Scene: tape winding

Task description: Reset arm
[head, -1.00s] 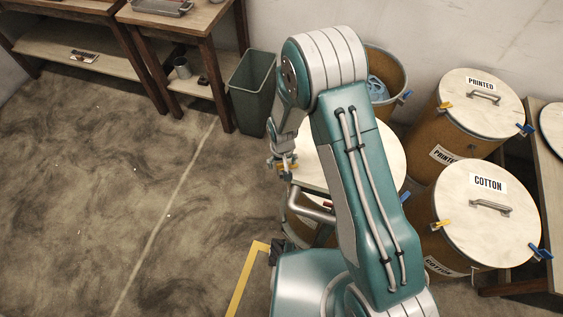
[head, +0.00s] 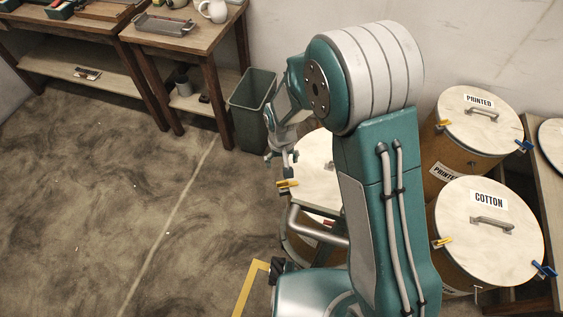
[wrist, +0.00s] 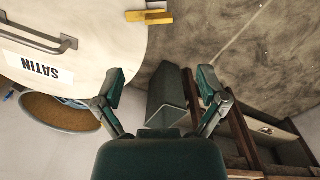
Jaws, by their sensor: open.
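My gripper (wrist: 161,82) is open and empty in the wrist view, its two fingers spread wide apart. In the head view my gripper (head: 281,157) shows small, beside my arm, over the left edge of a pale barrel lid (head: 312,165). My arm hides much of that barrel. In the wrist view a lid (wrist: 80,45) labelled SATIN upside down lies to the left of the fingers. A yellow clamp (wrist: 150,16) sits at its edge.
A green bin (head: 251,105) stands by the wooden tables (head: 190,40) at the back. Barrels labelled PRINTED (head: 470,120) and COTTON (head: 490,225) stand on the right, close to my arm. The floor (head: 110,200) on the left is mostly clear.

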